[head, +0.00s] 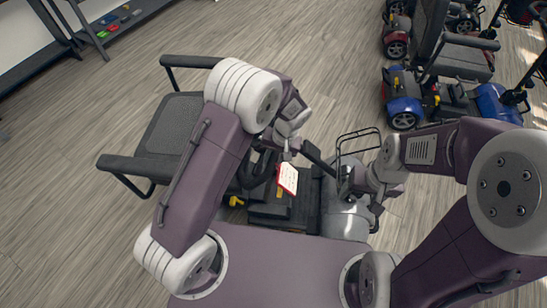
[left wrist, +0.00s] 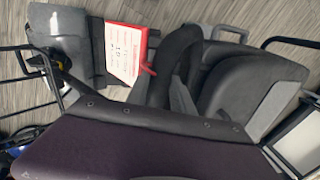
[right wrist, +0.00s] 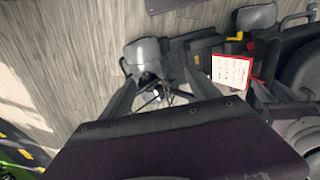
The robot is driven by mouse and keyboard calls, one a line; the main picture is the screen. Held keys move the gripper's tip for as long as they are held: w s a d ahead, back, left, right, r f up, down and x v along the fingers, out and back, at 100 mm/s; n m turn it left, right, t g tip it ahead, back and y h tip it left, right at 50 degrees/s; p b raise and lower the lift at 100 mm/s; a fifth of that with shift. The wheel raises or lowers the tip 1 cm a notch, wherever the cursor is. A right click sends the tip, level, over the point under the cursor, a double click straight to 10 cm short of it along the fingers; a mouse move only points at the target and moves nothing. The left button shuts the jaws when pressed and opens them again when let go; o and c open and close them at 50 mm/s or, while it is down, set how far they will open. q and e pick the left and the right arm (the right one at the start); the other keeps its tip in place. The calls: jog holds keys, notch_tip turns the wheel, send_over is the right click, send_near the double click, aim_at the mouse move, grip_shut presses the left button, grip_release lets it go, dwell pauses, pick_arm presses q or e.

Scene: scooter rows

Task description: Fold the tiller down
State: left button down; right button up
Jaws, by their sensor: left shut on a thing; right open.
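A mobility scooter stands before me, its dark seat (head: 172,122) at the left and its grey front cover (head: 345,222) at the right. My left gripper (head: 288,154) is shut on what looks like its black tiller, above the footboard; the contact is largely hidden. A black curved loop (left wrist: 190,50) shows beside the seat in the left wrist view. A white card with a red edge (head: 287,178) sits below my left gripper. My right gripper (head: 367,186) is open near the wire basket (head: 360,146). In the right wrist view, its fingers (right wrist: 163,88) stand apart above dark front parts.
A blue scooter (head: 403,105) and others stand at the upper right. A shelf (head: 115,25) with small coloured items is at the upper left. A yellow lever (head: 236,201) sits low on my scooter. Bare wooden floor lies beyond it.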

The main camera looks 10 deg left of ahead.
pick_arm(q)
jog(key=shift+r, duration=0.1)
jog(key=shift+w+d+r+p, duration=0.1)
jog(key=shift+d+r+p, duration=0.9)
jog(key=shift+d, duration=0.25)
jog(key=c, duration=1.1)
grip_release()
jog(key=shift+f, duration=0.1)
jog(key=shift+a, duration=0.1)
jog(key=p+v, duration=0.1)
jog(key=v, duration=0.8)
